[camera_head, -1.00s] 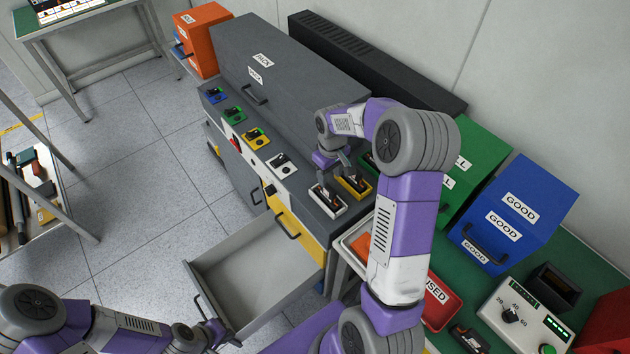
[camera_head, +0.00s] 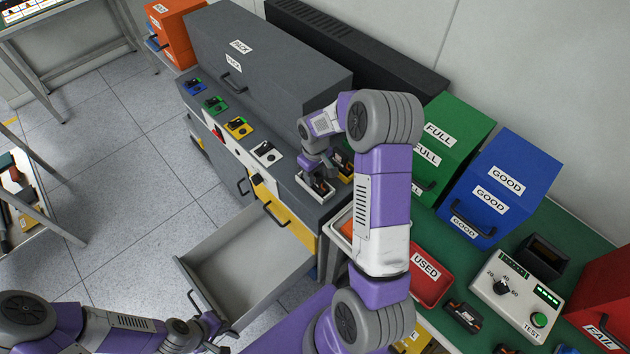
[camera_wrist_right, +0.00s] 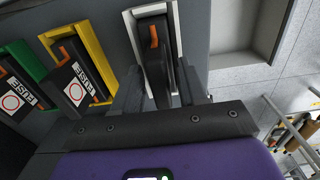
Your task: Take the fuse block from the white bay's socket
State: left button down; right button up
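The white bay's socket (camera_head: 303,192) is a white-rimmed slot at the near right end of the grey cabinet's top. It also shows in the right wrist view (camera_wrist_right: 129,22). The dark fuse block (camera_wrist_right: 153,65) with an orange tab stands in it. My right gripper (camera_head: 318,181) is down at this socket. In the right wrist view its fingers (camera_wrist_right: 163,85) lie on both sides of the block, very close to it; they look open, contact unclear. My left gripper (camera_head: 218,335) is empty with fingers apart, beside the open drawer's front.
A yellow socket (camera_wrist_right: 94,60) and a green one (camera_wrist_right: 25,58) hold fuse blocks close beside the white one. The grey drawer (camera_head: 245,265) stands open and empty. Blue GOOD (camera_head: 535,165), green FULL (camera_head: 465,115) and red USED (camera_head: 432,285) bins stand at right, with a tester (camera_head: 515,305).

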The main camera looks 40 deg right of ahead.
grip_shut()
notch_tip(320, 180, up, 10)
jog(key=shift+r+p, duration=0.1)
jog(key=shift+p, duration=0.6)
